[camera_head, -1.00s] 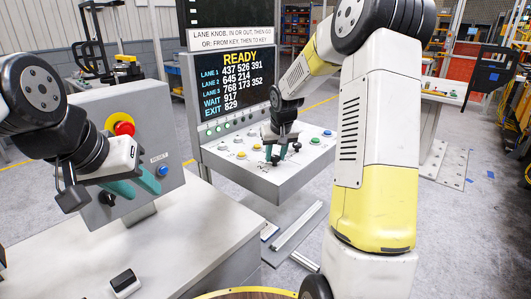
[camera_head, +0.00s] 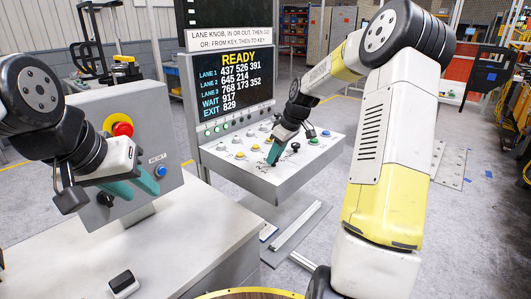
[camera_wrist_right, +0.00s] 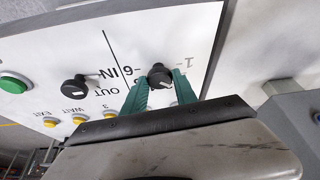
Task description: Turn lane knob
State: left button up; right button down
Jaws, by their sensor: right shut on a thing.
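The sloped white control panel (camera_head: 262,183) stands at the centre, below a screen (camera_head: 232,85) reading READY. My right gripper (camera_head: 271,159) reaches down to it from the right. In the right wrist view its teal fingers (camera_wrist_right: 160,88) are shut on a black knob (camera_wrist_right: 160,74) beside numbers including "1" and "6". A second black knob (camera_wrist_right: 75,88), labelled IN and OUT, sits apart to the left; it also shows in the head view (camera_head: 295,147). My left gripper (camera_head: 135,187) is open and empty in front of the grey box at the left.
A sign above the screen (camera_head: 229,37) reads "LANE KNOB, IN OR OUT, THEN GO". A green button (camera_wrist_right: 14,83) and yellow buttons (camera_wrist_right: 79,119) are near the knobs. The grey box (camera_head: 92,145) carries a red emergency button (camera_head: 122,127) and a blue button (camera_head: 161,171).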

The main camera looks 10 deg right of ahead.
jog(key=shift+d, duration=0.1)
dwell(0.3)
jog(key=c, duration=1)
grip_release()
jog(key=v, duration=0.7)
jog(key=shift+r, duration=0.35)
jog(key=shift+d, duration=0.1)
